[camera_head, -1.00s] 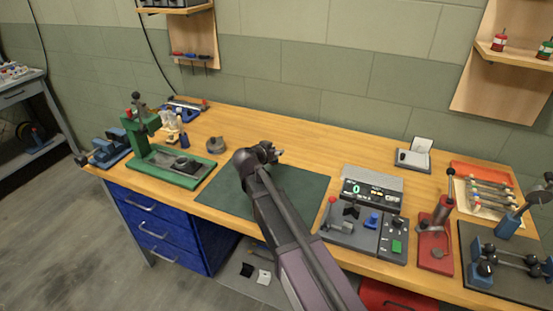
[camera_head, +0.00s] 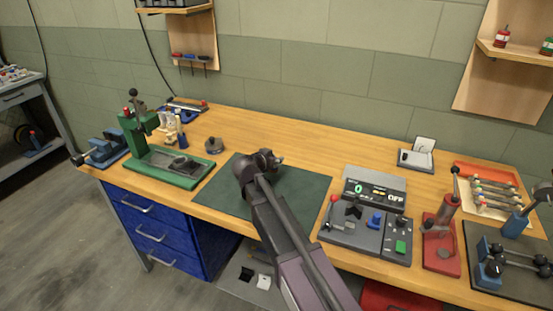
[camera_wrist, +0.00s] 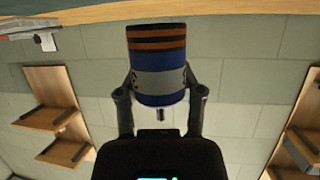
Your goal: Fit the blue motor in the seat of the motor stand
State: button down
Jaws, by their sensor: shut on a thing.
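The blue motor (camera_wrist: 160,60) is a blue cylinder with orange-brown stripes, a grey band and a short metal shaft. In the wrist view my gripper (camera_wrist: 160,88) is shut on its grey band, with the shaft pointing back toward the palm. In the head view my gripper (camera_head: 272,160) is above the dark green mat, and my arm hides most or all of the motor. A grey unit (camera_head: 338,236) to the right carries a black notched cradle (camera_head: 353,212), which may be the seat of the motor stand; I cannot tell for certain. The cradle looks empty and is apart from my gripper.
The mat (camera_head: 222,190) is bare. Beside the cradle are a red-knobbed lever (camera_head: 333,201), a blue block (camera_head: 375,219) and a green button (camera_head: 400,246). A display (camera_head: 374,190) stands behind. A green press (camera_head: 165,165) is left; a red lever tool (camera_head: 441,240) is right.

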jog(key=shift+f+b, duration=0.35)
jog(key=shift+f, duration=0.05)
jog(key=shift+s+f, duration=0.1)
jog(key=shift+c, duration=1.3)
grip_release()
jog(key=shift+s+d, duration=0.1)
jog(key=shift+o, duration=0.2)
jog(key=shift+s, duration=0.1)
jog(key=shift+r+p, duration=0.6)
jog(key=p+v, duration=0.4)
jog(key=v, duration=0.7)
jog(key=shift+a+r, duration=0.15)
jog(key=shift+a, duration=0.25)
